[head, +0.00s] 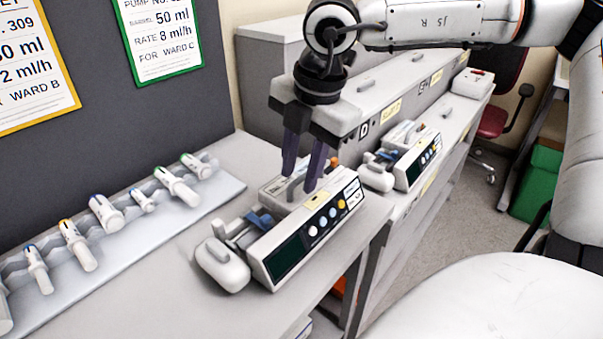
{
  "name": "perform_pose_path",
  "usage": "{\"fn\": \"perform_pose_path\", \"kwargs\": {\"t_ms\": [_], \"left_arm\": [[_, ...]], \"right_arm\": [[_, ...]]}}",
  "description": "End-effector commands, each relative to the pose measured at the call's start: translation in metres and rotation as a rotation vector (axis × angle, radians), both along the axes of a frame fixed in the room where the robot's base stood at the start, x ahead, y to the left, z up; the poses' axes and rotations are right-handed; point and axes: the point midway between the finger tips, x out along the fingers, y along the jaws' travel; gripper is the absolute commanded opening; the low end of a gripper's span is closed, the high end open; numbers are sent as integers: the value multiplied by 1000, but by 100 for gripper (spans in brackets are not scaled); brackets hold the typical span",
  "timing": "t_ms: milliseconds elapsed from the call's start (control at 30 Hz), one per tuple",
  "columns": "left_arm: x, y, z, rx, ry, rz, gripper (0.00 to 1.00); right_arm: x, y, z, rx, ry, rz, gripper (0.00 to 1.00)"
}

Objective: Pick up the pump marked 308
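A grey-white infusion pump (300,245) with a dark screen, a row of coloured buttons and an orange lamp sits on the near bench. Its number marking is too small to read. My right gripper (298,182) points down over the pump's rear top, around its handle. Its two dark fingers are apart, and I see no clear grip on the handle. A second, similar pump (415,158) stands on the bench farther right; its number is unreadable too. My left gripper is out of view.
A rack (130,240) with several syringes lies along the wall at left. Posters marked 309 and Ward B (35,60) and Ward C (160,35) hang above. Grey lettered units (375,110) line the back. A green bin (540,182) and red chair (492,121) stand at right.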

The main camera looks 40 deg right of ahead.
Motion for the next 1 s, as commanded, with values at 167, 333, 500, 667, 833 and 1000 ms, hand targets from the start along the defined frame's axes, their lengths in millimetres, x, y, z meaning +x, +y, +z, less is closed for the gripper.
{"fn": "perform_pose_path", "kwargs": {"t_ms": [167,333,500,667,833,1000], "left_arm": [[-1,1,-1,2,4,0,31],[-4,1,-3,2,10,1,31],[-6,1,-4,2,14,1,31],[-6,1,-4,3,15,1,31],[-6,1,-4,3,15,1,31],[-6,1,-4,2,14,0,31]], "right_arm": [[0,0,0,0,1,0,0],[0,0,0,0,1,0,0],[0,0,0,0,1,0,0],[0,0,0,0,1,-1,0],[0,0,0,0,1,-1,0],[0,0,1,0,0,-1,0]]}}
